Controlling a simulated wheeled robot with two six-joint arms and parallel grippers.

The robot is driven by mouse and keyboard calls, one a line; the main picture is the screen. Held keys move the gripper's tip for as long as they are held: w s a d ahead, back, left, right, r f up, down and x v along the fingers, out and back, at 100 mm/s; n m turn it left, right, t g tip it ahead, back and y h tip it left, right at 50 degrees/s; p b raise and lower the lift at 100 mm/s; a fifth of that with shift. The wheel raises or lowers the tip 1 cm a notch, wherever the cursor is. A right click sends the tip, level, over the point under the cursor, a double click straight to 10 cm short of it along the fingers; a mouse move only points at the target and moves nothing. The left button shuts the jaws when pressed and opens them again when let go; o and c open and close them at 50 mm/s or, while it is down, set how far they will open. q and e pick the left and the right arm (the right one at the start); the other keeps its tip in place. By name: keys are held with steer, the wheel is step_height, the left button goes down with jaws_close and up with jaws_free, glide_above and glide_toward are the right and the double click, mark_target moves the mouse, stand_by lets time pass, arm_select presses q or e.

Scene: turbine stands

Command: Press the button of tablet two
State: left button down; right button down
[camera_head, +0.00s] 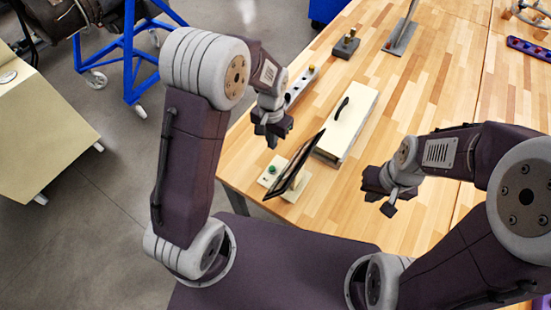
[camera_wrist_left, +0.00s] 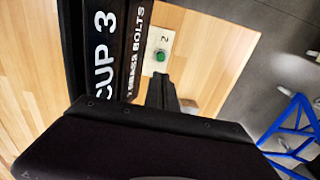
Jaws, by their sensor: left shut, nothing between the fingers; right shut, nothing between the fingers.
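Tablet two is a dark tilted screen (camera_head: 298,164) on a cream base (camera_head: 270,180) near the table's front-left edge. Its round green button (camera_head: 272,169) is on the base, left of the screen. In the left wrist view the green button (camera_wrist_left: 160,56) shows beside a "2", with the dark tablet (camera_wrist_left: 110,45) bearing white lettering to its left. My left gripper (camera_head: 271,140) is shut and empty, above and behind the button; its fingers (camera_wrist_left: 160,90) appear just below the button in the wrist view, apart from it. My right gripper (camera_head: 379,197) is shut and empty over the table.
A cream box with a black handle (camera_head: 347,122) stands behind the tablet.

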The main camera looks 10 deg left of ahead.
mark_target(272, 168)
arm_select(q)
step_height(272, 168, down, 14)
steer(key=p, duration=0.3)
steer(key=shift+w+a, duration=0.1)
steer(key=shift+f, duration=0.1)
stand_by(0.3)
